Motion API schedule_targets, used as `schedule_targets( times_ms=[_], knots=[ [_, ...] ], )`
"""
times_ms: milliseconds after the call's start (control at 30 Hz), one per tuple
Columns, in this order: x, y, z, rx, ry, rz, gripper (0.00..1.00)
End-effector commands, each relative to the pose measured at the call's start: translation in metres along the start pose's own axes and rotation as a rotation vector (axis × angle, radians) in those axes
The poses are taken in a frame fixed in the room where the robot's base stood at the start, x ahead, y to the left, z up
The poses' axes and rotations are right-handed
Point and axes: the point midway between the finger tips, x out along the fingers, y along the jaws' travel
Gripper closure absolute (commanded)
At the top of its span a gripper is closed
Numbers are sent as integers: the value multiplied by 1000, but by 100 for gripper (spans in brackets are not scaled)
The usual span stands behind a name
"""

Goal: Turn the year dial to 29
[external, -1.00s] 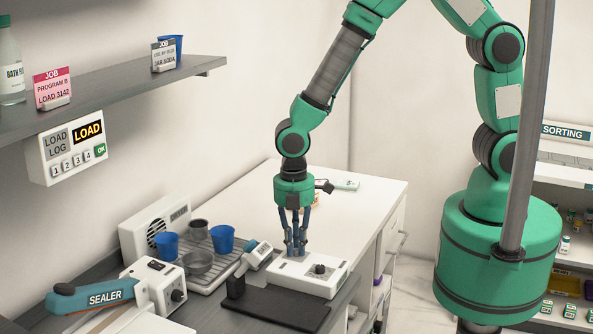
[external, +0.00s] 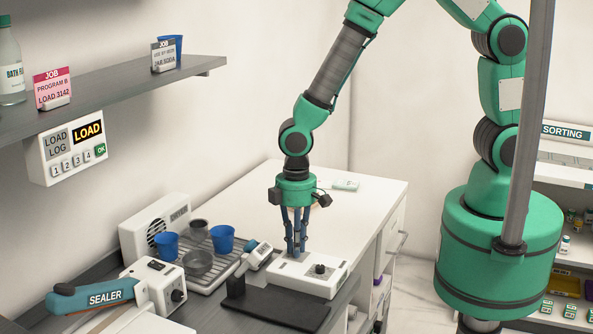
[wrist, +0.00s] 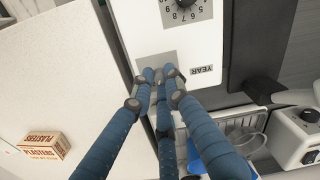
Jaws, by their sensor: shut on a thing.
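The white dial device (external: 327,283) lies on the counter's front edge beside a black mat. My three-fingered gripper (external: 297,252) points straight down at its far left part. In the wrist view the blue fingers (wrist: 163,76) close together over a grey square plate beside the label YEAR (wrist: 201,70). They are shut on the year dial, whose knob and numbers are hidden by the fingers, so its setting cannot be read. A second dial (wrist: 187,4) with a dark knob and numbers such as 6, 7, 8 and 9 is clear of the fingers; it also shows in the external view (external: 320,268).
A black mat (external: 275,309) lies in front of the device. A handheld tool (external: 258,254), a rack with blue cups (external: 222,239) and the sealer (external: 95,297) stand to the left. A plasters box (wrist: 43,145) lies on the white counter, which is mostly free.

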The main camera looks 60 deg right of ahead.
Motion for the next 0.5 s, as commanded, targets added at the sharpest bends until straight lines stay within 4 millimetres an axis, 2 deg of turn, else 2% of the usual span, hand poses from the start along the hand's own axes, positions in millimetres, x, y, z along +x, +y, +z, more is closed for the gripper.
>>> schedule_targets(
  times_ms=[200,500],
  knots=[
    [-2,0,-2,148,9,0,100],
    [-2,0,-2,244,13,0,100]
  ],
)
